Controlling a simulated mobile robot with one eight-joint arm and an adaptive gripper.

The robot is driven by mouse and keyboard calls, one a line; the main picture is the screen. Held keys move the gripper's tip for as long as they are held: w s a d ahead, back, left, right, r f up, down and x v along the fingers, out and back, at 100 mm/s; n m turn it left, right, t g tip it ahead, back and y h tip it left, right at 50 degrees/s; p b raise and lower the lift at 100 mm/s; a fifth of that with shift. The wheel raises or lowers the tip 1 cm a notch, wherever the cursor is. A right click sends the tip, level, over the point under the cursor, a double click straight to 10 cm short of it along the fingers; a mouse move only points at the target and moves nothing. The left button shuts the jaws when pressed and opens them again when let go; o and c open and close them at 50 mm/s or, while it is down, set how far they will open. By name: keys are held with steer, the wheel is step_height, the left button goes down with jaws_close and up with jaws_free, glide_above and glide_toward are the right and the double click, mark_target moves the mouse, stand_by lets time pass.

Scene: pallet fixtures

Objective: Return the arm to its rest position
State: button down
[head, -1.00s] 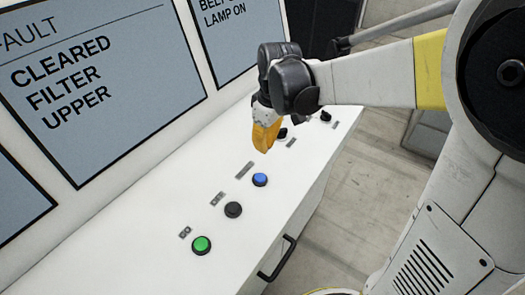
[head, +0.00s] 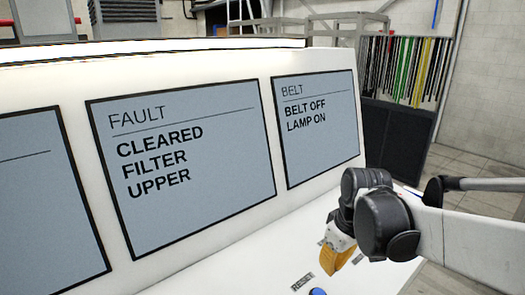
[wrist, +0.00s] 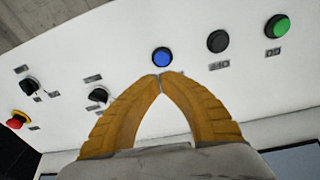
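My gripper (head: 333,274) is above the white control panel (head: 245,262), with its yellow fingers pointing down. In the wrist view my gripper (wrist: 161,77) has its two fingertips together and nothing between them. The tips overlap the lower edge of the blue button (wrist: 161,57) in that view; I cannot tell the gap to it. My arm (head: 460,235) reaches in from the right, bent at the wrist joint.
The wrist view shows a black button (wrist: 218,41), a green button (wrist: 278,27), two dark selector knobs and a red emergency stop (wrist: 17,121) on a yellow base. Screens line the back; the fault screen (head: 185,160) reads "CLEARED FILTER UPPER". Rods hang behind.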

steer(key=s+f+m+t+b, duration=0.1)
steer(key=s+f+b, duration=0.2)
steer(key=b, duration=0.1)
steer(key=s+f+m+t+b, duration=0.2)
steer(key=s+f+b, duration=0.2)
steer(key=s+f+m+t+b, duration=0.1)
steer(key=s+f+m+b, duration=0.1)
steer(key=s+f+b, duration=0.2)
steer(key=shift+s+f+t+h, duration=0.1)
steer(key=shift+s+t+h, duration=0.05)
steer(key=shift+t+h, duration=0.2)
steer(key=shift+s+f+m+b, duration=0.3)
steer(key=shift+f+m+b, duration=0.2)
steer(key=shift+b, duration=0.1)
